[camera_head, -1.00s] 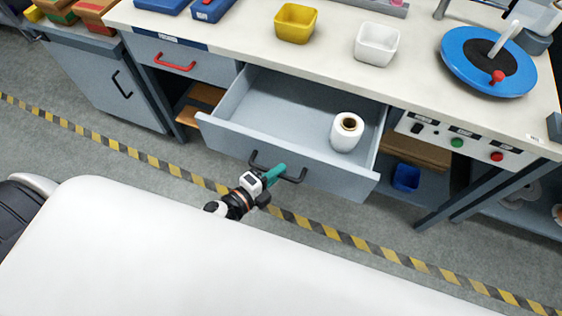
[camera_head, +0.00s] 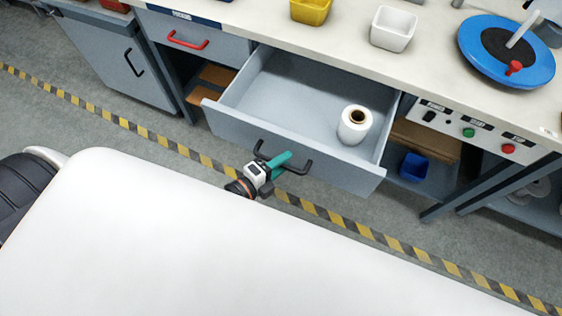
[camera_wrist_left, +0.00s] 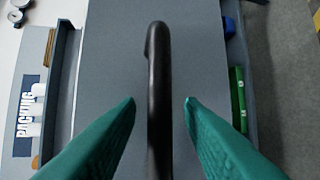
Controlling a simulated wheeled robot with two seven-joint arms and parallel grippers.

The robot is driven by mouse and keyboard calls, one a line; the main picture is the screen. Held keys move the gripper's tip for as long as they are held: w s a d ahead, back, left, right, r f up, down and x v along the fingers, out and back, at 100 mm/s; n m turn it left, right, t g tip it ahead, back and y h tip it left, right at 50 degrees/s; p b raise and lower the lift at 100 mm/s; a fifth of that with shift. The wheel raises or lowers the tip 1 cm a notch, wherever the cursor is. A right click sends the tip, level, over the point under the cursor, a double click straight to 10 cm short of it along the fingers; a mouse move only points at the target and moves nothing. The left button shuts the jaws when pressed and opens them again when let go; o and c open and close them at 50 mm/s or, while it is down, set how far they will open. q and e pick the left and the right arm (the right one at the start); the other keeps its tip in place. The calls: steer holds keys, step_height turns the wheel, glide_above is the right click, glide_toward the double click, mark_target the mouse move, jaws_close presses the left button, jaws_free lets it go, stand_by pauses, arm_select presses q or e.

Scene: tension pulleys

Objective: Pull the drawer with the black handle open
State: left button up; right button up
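The grey drawer (camera_head: 340,174) stands well open from the bench, its inside visible from above. Its black bar handle (camera_head: 298,171) is on the front panel. My left gripper (camera_head: 283,160), with teal fingers, is at the handle's middle. In the left wrist view the handle (camera_wrist_left: 157,85) runs between the two fingers (camera_wrist_left: 160,102), with a visible gap on each side, so the gripper is open around it. A white roll (camera_head: 354,124) stands upright in the drawer. My right gripper is not in view.
A closed drawer with a red handle (camera_head: 188,42) is to the left. The bench top (camera_head: 345,42) carries a yellow bin (camera_head: 311,9), a white bin (camera_head: 393,27) and a blue turntable (camera_head: 505,50). A blue bin (camera_head: 414,167) sits below. Striped floor tape (camera_head: 340,219) runs before the bench.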

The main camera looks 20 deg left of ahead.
arm_select(q)
steer(key=shift+s, duration=0.1)
steer(key=shift+s+a, duration=0.15)
steer(key=shift+s, duration=0.1)
steer(key=b+v, duration=0.2)
steer(key=v, duration=0.9)
steer(key=shift+s, duration=0.1)
